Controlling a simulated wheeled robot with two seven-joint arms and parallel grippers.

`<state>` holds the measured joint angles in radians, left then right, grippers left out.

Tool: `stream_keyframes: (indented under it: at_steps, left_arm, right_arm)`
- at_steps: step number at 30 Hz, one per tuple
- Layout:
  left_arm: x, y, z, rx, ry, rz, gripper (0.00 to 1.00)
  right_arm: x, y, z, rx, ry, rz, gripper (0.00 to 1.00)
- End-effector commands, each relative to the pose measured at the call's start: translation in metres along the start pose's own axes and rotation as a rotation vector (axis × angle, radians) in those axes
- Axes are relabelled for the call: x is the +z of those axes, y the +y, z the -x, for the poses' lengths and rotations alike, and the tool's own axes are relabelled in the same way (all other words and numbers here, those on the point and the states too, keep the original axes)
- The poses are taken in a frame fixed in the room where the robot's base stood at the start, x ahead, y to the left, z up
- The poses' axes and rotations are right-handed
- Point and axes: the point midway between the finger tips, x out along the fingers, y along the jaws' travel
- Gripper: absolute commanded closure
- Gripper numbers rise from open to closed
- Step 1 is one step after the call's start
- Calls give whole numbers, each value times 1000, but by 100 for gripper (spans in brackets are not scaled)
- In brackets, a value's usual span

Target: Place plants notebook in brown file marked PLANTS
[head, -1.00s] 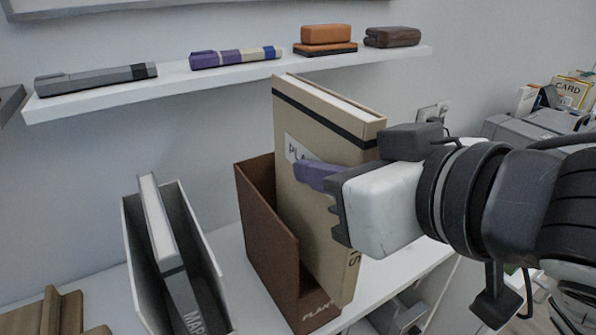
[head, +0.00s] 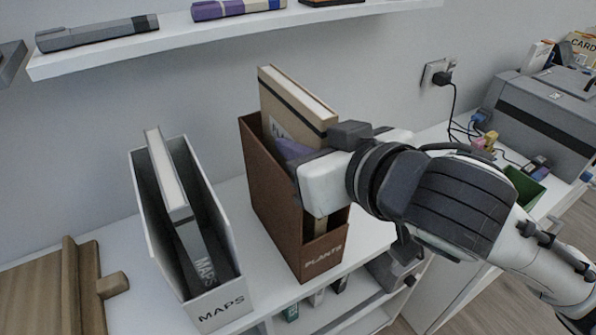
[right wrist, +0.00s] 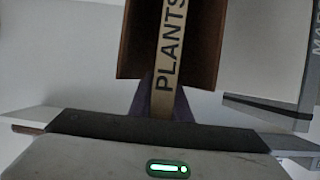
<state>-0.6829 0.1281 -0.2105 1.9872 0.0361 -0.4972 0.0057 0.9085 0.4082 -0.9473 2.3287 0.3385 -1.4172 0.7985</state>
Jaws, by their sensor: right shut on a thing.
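The tan plants notebook (head: 296,102) with a dark band stands upright, its lower part inside the brown file marked PLANTS (head: 270,190) and its top above the file's walls. My right gripper (head: 300,158) is shut on the notebook at the file's open front side, a purple finger lying along its cover. In the right wrist view the notebook's spine (right wrist: 170,50) reads PLANTS, between the brown walls of the file (right wrist: 205,45). The notebook's bottom edge is hidden, so I cannot tell whether it touches the file's floor. My left gripper is not in view.
A white file marked MAPS (head: 222,306) holding a grey notebook (head: 190,240) stands to the left. A shelf (head: 110,60) with markers hangs above. A wooden object (head: 62,290) is at lower left. A grey machine (head: 550,110) stands at the right.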

Motion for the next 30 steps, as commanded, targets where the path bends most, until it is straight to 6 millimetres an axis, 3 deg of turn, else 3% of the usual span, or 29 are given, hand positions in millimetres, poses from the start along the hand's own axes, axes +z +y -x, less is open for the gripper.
stream_keyframes:
  at_steps: [9, 23, 24, 25, 30]
  left_arm:
    - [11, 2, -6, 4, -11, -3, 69]
    - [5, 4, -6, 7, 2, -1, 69]
    - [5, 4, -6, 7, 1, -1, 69]
    - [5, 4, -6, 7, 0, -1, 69]
    - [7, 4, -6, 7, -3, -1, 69]
  right_arm:
    - [39, 0, -16, -2, 4, 1, 100]
    - [44, -1, -22, -2, 6, 0, 100]
    - [46, -1, -23, -2, -1, 0, 81]
    - [46, 0, -23, -2, 0, 0, 76]
    - [46, -1, -23, -2, -1, 0, 75]
